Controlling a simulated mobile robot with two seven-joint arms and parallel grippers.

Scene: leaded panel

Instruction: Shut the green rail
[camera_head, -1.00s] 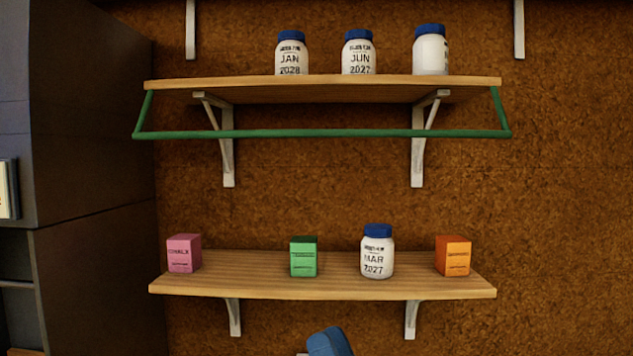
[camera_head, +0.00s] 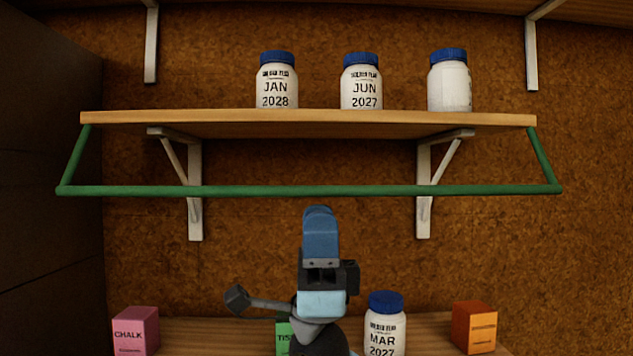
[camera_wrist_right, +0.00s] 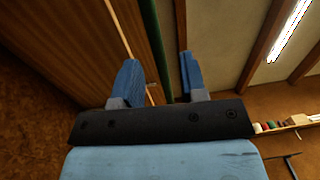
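The green rail (camera_head: 260,191) is a long bar hanging on two slanted side arms in front of and below the upper shelf (camera_head: 310,117). My right gripper (camera_head: 320,212) points up just below the middle of the rail in the head view, with a small gap showing between them. In the right wrist view the gripper (camera_wrist_right: 158,62) is open, its two blue fingers apart and nothing held. There the dark green rail (camera_wrist_right: 151,35) runs through the space between the fingers; its depth is hard to tell. My left gripper is not in view.
Jars marked JAN 2028 (camera_head: 276,85) and JUN 2027 (camera_head: 361,85) and a turned jar (camera_head: 449,85) stand on the upper shelf. Below are a pink chalk box (camera_head: 136,331), a partly hidden green box (camera_head: 283,338), the MAR 2027 jar (camera_head: 385,328) and an orange box (camera_head: 474,327).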

